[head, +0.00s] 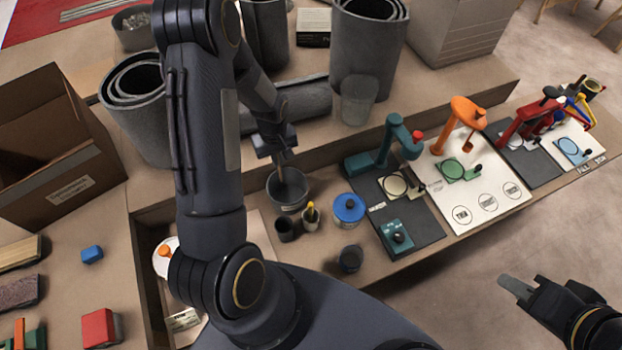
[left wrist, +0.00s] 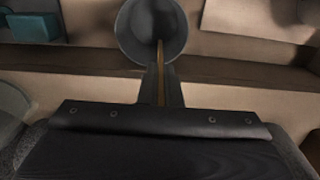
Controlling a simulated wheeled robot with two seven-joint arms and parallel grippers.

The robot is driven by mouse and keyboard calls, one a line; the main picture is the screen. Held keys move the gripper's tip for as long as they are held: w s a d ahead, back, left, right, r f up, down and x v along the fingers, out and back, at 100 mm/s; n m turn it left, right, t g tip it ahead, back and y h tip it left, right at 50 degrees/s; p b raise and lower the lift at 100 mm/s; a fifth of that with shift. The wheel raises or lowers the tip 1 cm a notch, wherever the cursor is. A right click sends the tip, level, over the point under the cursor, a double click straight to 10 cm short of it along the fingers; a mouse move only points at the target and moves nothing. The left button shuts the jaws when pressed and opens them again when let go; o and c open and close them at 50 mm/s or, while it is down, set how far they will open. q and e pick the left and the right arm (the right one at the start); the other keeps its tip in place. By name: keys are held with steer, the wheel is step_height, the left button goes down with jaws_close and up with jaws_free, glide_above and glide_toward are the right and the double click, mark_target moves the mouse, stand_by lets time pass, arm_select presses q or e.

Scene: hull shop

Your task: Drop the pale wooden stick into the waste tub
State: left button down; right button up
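The pale wooden stick (left wrist: 160,58) is thin and shows between the two fingers of my left gripper (left wrist: 160,88) in the left wrist view. The fingers are close together on it. In the head view my left gripper (head: 279,156) points down above a round grey tub (head: 289,207). The stick's far end reaches over or into the opening of the tub, which also shows in the left wrist view (left wrist: 135,28); I cannot tell how deep. My right gripper (head: 517,288) is at the lower right, empty over the floor; its finger opening is not clear.
Small dark cups (head: 286,229), a blue-lidded jar (head: 348,209) and a dark cup (head: 350,259) stand near the tub. Large grey rolls (head: 366,50) stand behind. Coloured clamp-like stations (head: 385,150) line the bench to the right. A cardboard box (head: 60,190) is at left.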

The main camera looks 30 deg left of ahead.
mark_target(279, 169)
arm_select(q)
step_height(279, 169, down, 6)
steer(key=b, duration=0.4)
steer(key=shift+w+a, duration=0.1)
steer(key=shift+a, duration=0.05)
steer(key=c, duration=1.5)
jaws_free()
steer(key=shift+c, duration=0.2)
step_height(279, 169, up, 8)
steer(key=shift+b, duration=0.35)
